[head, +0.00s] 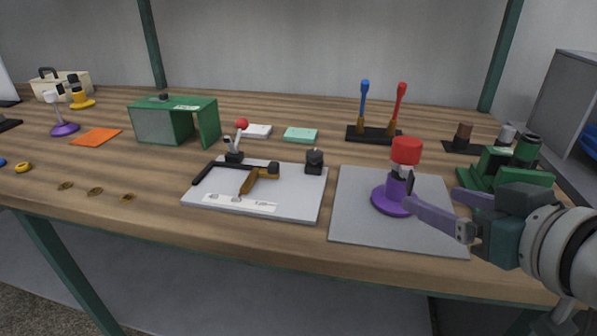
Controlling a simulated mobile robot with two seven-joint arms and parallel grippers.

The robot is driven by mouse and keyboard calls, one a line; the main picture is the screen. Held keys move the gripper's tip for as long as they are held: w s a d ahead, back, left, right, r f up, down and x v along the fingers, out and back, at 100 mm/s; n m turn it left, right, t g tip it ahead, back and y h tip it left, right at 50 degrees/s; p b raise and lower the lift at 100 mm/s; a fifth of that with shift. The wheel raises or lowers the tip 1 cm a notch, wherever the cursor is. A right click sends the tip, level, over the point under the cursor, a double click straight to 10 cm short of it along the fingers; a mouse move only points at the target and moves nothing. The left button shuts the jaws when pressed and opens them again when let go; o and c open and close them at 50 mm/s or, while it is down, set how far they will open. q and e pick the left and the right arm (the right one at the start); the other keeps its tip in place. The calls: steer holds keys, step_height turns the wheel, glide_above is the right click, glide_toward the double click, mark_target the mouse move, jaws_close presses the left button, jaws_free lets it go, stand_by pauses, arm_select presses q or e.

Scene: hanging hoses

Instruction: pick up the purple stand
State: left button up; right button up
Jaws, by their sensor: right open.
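A purple stand (386,199) with a round base and a short stem stands upright on a grey mat (350,226), with a red cylindrical cap (405,151) on top. My right gripper (432,191) reaches in from the right, open, with nothing seen between its fingers. Its near fingertip overlaps the stem in the picture; I cannot tell whether it touches. A second purple stand (65,129) with a white top is at the far left of the table. My left gripper is not in view.
Green blocks (512,172) stand near my right gripper. Blue and red handled tools (378,112) stand behind. The table's front edge (300,243) runs close to the mat.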

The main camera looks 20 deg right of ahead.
mark_target(399, 186)
steer(key=shift+w+f, duration=0.35)
steer(key=b+x, duration=0.1)
steer(key=x, duration=0.2)
steer(key=shift+w, duration=0.35)
steer(key=b+x, duration=0.2)
steer(key=x, duration=0.3)
steer(key=shift+w+f, duration=0.1)
steer(key=shift+w, duration=0.25)
jaws_close()
